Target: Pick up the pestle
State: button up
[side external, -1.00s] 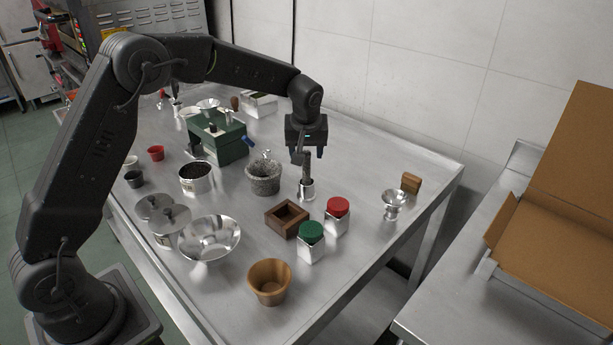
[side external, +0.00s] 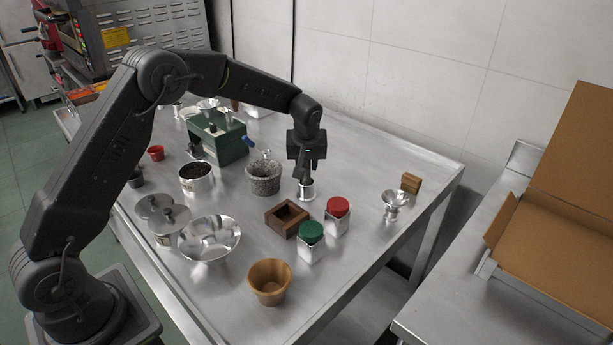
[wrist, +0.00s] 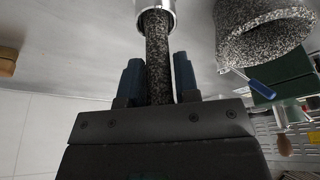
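The pestle (wrist: 158,55) is a dark speckled stone rod. In the wrist view its lower end is inside a shiny metal cup (wrist: 157,8), and its shaft runs between my two fingers. In the side view the cup (side external: 306,190) stands on the table, and my gripper (side external: 306,172) is right above it, hiding most of the pestle. In the wrist view my gripper (wrist: 158,80) is open, with one blue-grey finger on each side of the shaft and narrow gaps visible. The speckled stone mortar (side external: 263,179) stands left of the cup and shows at upper right in the wrist view (wrist: 262,35).
Close by are a wooden square box (side external: 287,219), red-lidded (side external: 337,216) and green-lidded (side external: 311,242) jars, and a green box with a blue handle (side external: 218,140). A metal bowl (side external: 209,239) and wooden cup (side external: 269,282) are nearer.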

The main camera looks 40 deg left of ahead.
grip_shut()
jog(key=shift+r, duration=0.1)
